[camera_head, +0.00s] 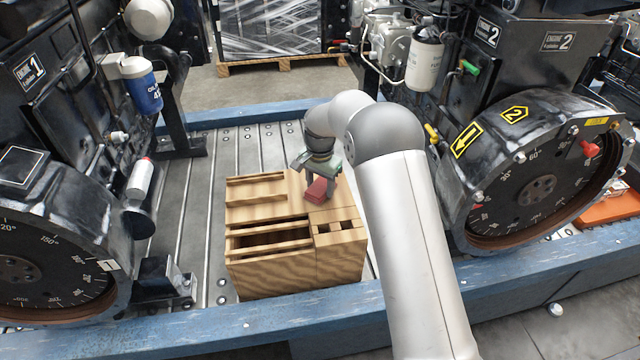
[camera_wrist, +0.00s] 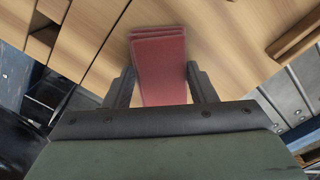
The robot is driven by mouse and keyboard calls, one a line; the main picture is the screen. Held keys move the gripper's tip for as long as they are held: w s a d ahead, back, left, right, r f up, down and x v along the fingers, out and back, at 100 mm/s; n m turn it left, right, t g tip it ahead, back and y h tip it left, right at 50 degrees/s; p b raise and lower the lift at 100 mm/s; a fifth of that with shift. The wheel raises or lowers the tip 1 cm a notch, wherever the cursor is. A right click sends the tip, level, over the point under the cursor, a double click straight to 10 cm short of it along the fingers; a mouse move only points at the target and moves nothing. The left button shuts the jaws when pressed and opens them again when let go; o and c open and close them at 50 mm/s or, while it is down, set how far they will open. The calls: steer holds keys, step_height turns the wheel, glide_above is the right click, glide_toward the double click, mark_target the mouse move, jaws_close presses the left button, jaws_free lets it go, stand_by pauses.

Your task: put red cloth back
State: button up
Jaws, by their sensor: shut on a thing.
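The red cloth (camera_head: 317,190) is a folded, layered red block. My gripper (camera_head: 318,180) is shut on it, above the right part of the wooden box (camera_head: 270,270). In the wrist view the cloth (camera_wrist: 160,62) lies between the two fingers of my gripper (camera_wrist: 160,88), with its far end sticking out past the fingertips. Behind it is the wooden top of the box (camera_wrist: 225,45). I cannot tell whether the cloth touches the wood.
The box has open slots at the left and small square openings at its front right. Engine 1 (camera_head: 60,130) stands at the left and Engine 2 (camera_head: 530,130) at the right. A blue rail (camera_head: 200,330) runs along the front. Slatted floor around the box is clear.

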mark_target(320, 187)
steer(key=o, duration=1)
steer(key=shift+r, duration=0.1)
step_height(320, 187, up, 12)
steer(key=p, duration=0.3)
steer(key=s+d+r+n, duration=0.1)
steer(key=s+d+r, duration=0.3)
steer(key=s+d, duration=0.1)
steer(key=s+d+n, duration=0.2)
steer(key=s+d, duration=0.2)
steer(key=s, duration=0.7)
steer(key=s+d+f+n, duration=0.1)
steer(key=s+d, duration=0.4)
steer(key=s, duration=0.6)
steer(key=s+d+n, duration=0.2)
steer(key=s+d, duration=0.2)
steer(key=s, duration=0.7)
steer(key=shift+s+d+f+n+g, duration=0.15)
steer(key=shift+d+f+n+g, duration=0.05)
steer(key=shift+f+n+g, duration=0.1)
